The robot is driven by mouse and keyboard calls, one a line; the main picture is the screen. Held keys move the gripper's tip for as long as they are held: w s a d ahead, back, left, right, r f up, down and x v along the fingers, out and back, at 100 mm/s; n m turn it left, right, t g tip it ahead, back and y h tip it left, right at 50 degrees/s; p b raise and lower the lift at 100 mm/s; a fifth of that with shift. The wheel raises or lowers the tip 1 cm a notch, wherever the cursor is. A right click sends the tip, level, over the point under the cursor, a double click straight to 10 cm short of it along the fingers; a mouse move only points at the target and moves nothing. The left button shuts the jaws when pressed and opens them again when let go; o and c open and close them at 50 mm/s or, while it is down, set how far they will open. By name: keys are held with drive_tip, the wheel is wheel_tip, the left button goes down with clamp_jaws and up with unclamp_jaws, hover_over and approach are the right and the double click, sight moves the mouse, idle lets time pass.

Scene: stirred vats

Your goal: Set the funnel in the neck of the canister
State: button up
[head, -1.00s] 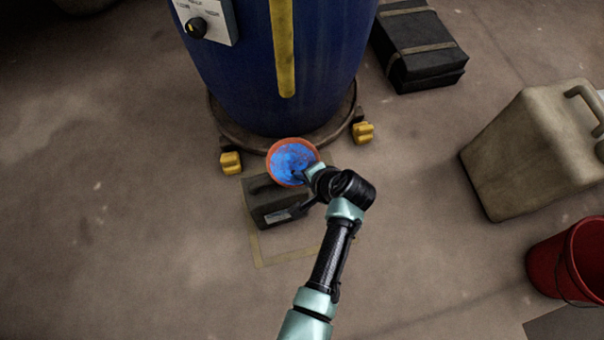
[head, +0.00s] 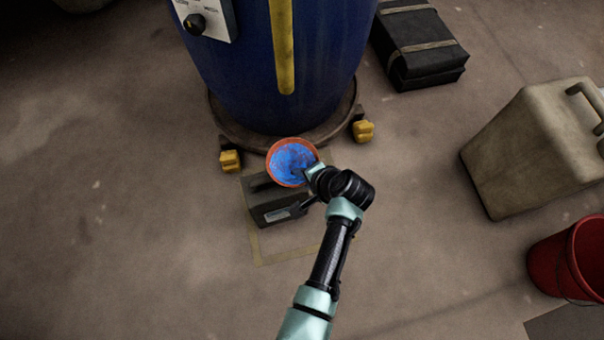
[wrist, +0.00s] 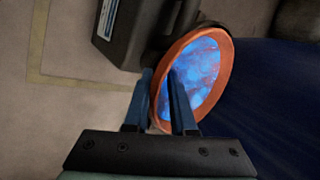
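The funnel (head: 292,161) has an orange rim and a blue-stained bowl. It sits above the far end of the dark grey canister (head: 285,212), which stands on the floor in front of the blue vat. My gripper (head: 313,172) is shut on the funnel's near right rim. In the wrist view my gripper (wrist: 162,80) has one finger inside the funnel (wrist: 205,75) and one outside, with the rim between them. The canister (wrist: 150,30) shows behind the rim there. The funnel hides the canister's neck and its own spout, so I cannot tell whether the spout is in the neck.
The blue vat (head: 290,90) stands just behind, on a round base with yellow feet (head: 231,161). Yellow tape (head: 262,245) marks the floor around the canister. A black case (head: 425,60), a beige jerrycan (head: 530,150) and a red bucket (head: 570,260) stand to the right. The left floor is clear.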

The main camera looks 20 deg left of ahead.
drive_tip(key=shift+o, duration=0.9)
drive_tip(key=p+v, duration=0.8)
drive_tip(key=v, duration=0.5)
